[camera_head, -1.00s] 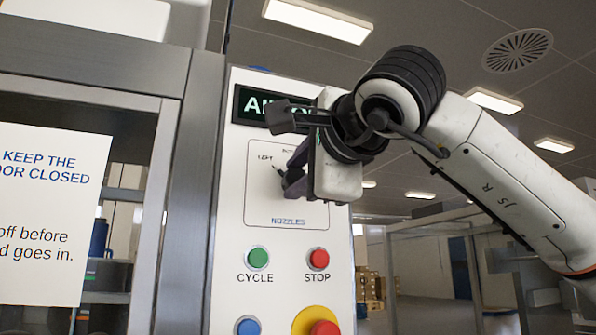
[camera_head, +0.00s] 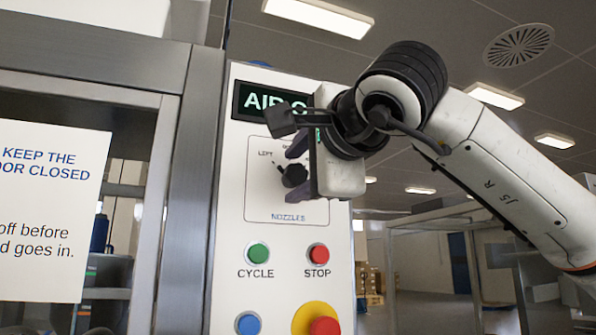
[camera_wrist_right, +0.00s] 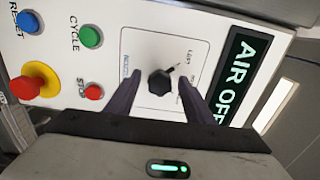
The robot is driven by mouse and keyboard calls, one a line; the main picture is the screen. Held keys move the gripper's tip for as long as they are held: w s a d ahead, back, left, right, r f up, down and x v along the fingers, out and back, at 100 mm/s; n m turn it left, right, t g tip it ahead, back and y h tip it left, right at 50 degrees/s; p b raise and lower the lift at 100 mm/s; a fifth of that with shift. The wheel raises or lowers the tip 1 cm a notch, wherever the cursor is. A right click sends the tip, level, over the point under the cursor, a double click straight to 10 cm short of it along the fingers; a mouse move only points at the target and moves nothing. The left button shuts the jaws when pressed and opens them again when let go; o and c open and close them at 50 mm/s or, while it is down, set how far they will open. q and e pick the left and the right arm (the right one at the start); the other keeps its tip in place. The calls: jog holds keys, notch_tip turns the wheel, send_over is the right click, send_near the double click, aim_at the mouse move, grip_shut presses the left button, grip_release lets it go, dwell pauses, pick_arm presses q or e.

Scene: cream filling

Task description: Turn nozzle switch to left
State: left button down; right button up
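The black nozzle switch (camera_head: 294,175) sits on the white NOZZLES plate of the control panel. Its pointer is aimed at the LEFT label in the head view. The switch also shows uncovered in the right wrist view (camera_wrist_right: 160,83), between the two dark fingers and not touching them. My right gripper (camera_head: 303,179) is open, with one finger above and one below the switch's level, just to its right. It also shows in the right wrist view (camera_wrist_right: 160,97). My left gripper is not in view.
A display (camera_wrist_right: 242,75) reads AIR OFF above the plate. Below are the green CYCLE button (camera_head: 258,254), red STOP button (camera_head: 318,254), blue button (camera_head: 249,324) and a red button with a yellow collar (camera_head: 323,325). A grey door frame (camera_head: 185,200) stands at left.

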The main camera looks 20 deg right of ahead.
jog(key=shift+s, duration=0.45)
jog(key=s+b, duration=0.3)
jog(key=s, duration=0.6)
jog(key=shift+s+d, duration=0.2)
